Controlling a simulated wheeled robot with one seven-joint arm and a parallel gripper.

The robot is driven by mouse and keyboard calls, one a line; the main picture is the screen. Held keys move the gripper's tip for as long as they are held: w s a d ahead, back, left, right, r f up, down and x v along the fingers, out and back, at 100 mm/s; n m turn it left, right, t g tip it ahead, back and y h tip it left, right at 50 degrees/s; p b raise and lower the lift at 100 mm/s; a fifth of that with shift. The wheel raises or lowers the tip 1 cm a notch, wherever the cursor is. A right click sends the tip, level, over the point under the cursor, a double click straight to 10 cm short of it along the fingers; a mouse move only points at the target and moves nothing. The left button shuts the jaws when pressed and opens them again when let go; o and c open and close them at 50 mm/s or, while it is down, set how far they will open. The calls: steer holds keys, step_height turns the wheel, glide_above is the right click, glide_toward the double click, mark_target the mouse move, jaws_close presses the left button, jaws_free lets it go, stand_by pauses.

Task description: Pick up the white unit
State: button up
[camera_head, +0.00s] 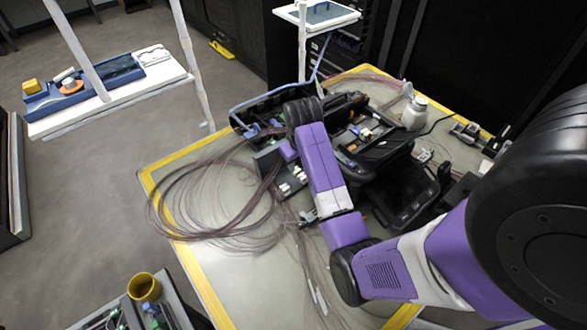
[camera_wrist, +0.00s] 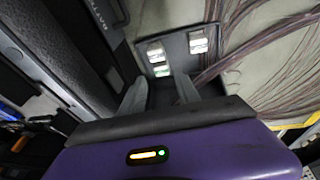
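Several small white units sit on a dark grey plate (camera_wrist: 178,55) in the wrist view: an upper-left white unit (camera_wrist: 156,50), a lower-left white unit (camera_wrist: 162,70) and a right white unit (camera_wrist: 198,43). I cannot tell which one the task means. White units (camera_head: 292,186) also show in the head view, on the table left of my arm. My gripper (camera_wrist: 161,90) is open, its two grey fingers apart on either side of the plate's near part. The gap between them looks empty. In the head view my arm hides most of the gripper.
An open black case (camera_head: 350,125) with tools stands just behind and right of the plate. A loose coil of thin cables (camera_head: 215,205) lies to the left. A white bottle (camera_head: 414,113) stands at the back right of the table. A yellow cup (camera_head: 143,287) is at the lower left.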

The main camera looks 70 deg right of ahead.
mark_target(297, 170)
steer(key=shift+p+x, duration=0.45)
steer(key=shift+x, duration=2.55)
steer(key=shift+w, duration=0.2)
jaws_close()
